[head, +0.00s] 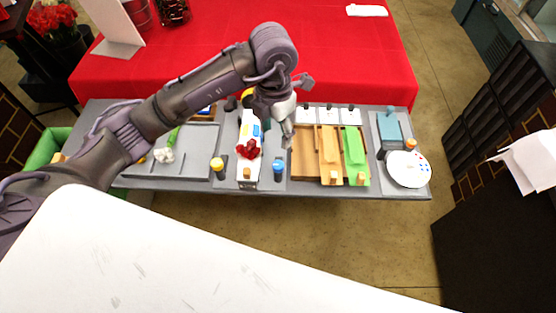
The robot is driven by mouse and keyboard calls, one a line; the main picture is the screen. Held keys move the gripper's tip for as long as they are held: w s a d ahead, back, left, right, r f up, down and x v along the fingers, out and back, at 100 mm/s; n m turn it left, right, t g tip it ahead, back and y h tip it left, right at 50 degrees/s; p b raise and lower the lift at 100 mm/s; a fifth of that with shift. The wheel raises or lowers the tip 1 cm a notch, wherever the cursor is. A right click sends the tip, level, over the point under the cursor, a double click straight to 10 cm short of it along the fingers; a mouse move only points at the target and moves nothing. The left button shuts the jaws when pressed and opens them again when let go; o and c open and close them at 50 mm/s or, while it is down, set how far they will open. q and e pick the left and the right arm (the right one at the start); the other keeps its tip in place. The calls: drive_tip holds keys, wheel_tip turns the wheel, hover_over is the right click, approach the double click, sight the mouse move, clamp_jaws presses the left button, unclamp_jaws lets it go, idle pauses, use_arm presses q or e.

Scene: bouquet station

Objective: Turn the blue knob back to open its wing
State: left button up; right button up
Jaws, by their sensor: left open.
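The blue knob (278,166) stands upright on a dark post near the front edge of the grey table (340,192). To its left is a narrow white stand (247,172) with red flowers (250,149) and a blue and a yellow piece. A yellow knob (217,164) stands left of the stand. Which part is the blue knob's wing I cannot tell. My left gripper (287,137) is open and points down behind the blue knob, apart from it in the picture. My arm hides part of the table behind the stand. My right gripper is not in view.
A grey tray (200,172) with white flowers lies left. A wooden board (303,165) with tan and green pieces lies right of the blue knob. A white round plate (407,169) stands far right. A red-covered table (350,55) is behind.

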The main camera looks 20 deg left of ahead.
sight(278, 164)
use_arm(q)
drive_tip(key=f+p, duration=0.1)
drive_tip(key=f, duration=0.3)
drive_tip(key=f+p, duration=0.1)
drive_tip(key=f, duration=0.3)
drive_tip(key=f+p, duration=0.1)
drive_tip(key=f, duration=0.3)
drive_tip(key=shift+s+d+f, duration=0.15)
drive_tip(key=shift+d+f, duration=0.1)
drive_tip(key=shift+f, duration=0.15)
drive_tip(key=shift+c, duration=0.4)
clamp_jaws()
